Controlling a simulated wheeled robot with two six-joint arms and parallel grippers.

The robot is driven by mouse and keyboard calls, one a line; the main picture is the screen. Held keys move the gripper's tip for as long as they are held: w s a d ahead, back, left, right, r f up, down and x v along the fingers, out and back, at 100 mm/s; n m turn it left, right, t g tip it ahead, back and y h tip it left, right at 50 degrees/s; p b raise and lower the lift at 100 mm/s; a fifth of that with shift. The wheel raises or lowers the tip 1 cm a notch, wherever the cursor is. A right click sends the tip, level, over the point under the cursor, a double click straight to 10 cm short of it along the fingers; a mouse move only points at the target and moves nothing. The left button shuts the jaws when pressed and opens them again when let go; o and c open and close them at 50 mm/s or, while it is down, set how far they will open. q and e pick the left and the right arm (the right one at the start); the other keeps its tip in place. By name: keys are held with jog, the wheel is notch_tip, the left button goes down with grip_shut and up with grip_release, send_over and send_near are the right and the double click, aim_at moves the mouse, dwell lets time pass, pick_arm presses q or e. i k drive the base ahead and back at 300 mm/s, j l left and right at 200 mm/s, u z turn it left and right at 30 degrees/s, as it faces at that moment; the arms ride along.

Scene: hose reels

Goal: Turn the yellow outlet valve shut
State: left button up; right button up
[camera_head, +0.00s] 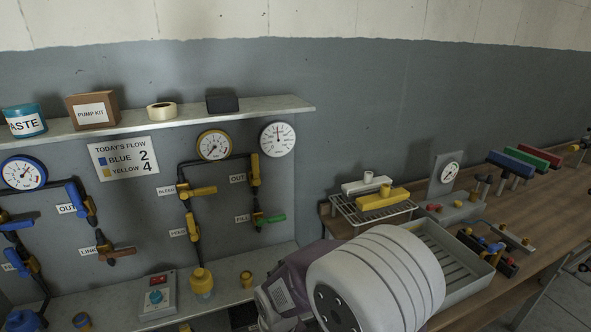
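The yellow outlet valve (255,170) is on the wall panel at the top of the yellow line's right branch, beside an OUT label (238,179). Its yellow lever stands upright, roughly in line with the vertical pipe. Below it on the same branch is a valve with a green lever (274,219) pointing right, beside a FILL label (242,219). On the left branch are a yellow BLEED lever (203,191) pointing right and a yellow FEED lever (192,227) pointing roughly along the pipe. Neither of my grippers shows in this view.
Another OUT valve with a blue lever (76,197) is at the left. A shelf (270,107) with boxes runs above the panel. A red-and-teal control box (157,296) and a yellow bottle (202,282) stand below. A workbench (475,208) with a rack and trays extends right.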

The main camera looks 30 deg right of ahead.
aim_at(255, 163)
jog(key=z, duration=0.9)
